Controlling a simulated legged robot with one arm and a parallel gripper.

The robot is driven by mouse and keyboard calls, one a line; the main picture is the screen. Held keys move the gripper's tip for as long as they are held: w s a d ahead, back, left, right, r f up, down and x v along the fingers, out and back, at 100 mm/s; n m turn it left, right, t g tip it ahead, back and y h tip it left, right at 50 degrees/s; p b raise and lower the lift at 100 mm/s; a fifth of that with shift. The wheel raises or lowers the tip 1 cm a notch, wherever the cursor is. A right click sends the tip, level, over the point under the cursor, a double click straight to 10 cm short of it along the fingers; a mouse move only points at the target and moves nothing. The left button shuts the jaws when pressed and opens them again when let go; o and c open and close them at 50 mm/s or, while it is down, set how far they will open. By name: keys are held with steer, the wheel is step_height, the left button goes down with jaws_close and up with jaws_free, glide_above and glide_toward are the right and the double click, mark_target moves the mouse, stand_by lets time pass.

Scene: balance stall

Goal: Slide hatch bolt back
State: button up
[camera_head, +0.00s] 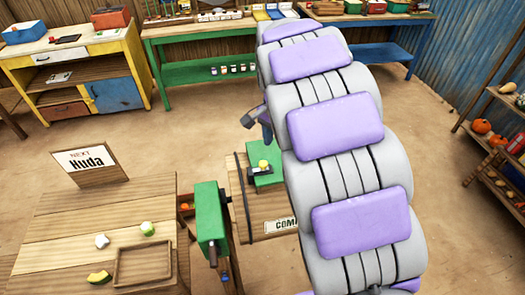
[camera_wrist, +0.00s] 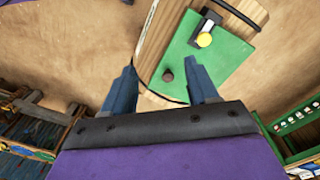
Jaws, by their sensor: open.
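The hatch bolt, a dark bracket with a yellow knob (camera_wrist: 204,40), sits on a green hatch plate (camera_wrist: 222,70) in the wrist view. A dark round knob (camera_wrist: 168,75) also sits on the plate, nearer my gripper. My gripper (camera_wrist: 162,66) is open and empty, its two blue-grey fingers spread. In the picture the yellow knob lies beyond and to the right of the right fingertip, apart from it. In the head view the bolt's yellow knob (camera_head: 264,164) shows on the green plate (camera_head: 265,181), just left of my arm, which hides part of the board.
The plate is on a wooden board (camera_head: 236,185) with a partly hidden sign (camera_head: 281,225). A green box-like device (camera_head: 211,215) stands left of it, beside a wooden table (camera_head: 60,225) with small pieces and a tray (camera_head: 142,283). Benches line the back; the floor between is clear.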

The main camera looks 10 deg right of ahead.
steer(key=m+p, duration=0.2)
steer(key=p, duration=0.1)
glide_above(263, 163)
steer(key=shift+m, duration=0.3)
step_height(263, 163, down, 18)
steer(key=shift+r+b, duration=0.15)
steer(key=shift+b, duration=0.6)
jaws_close()
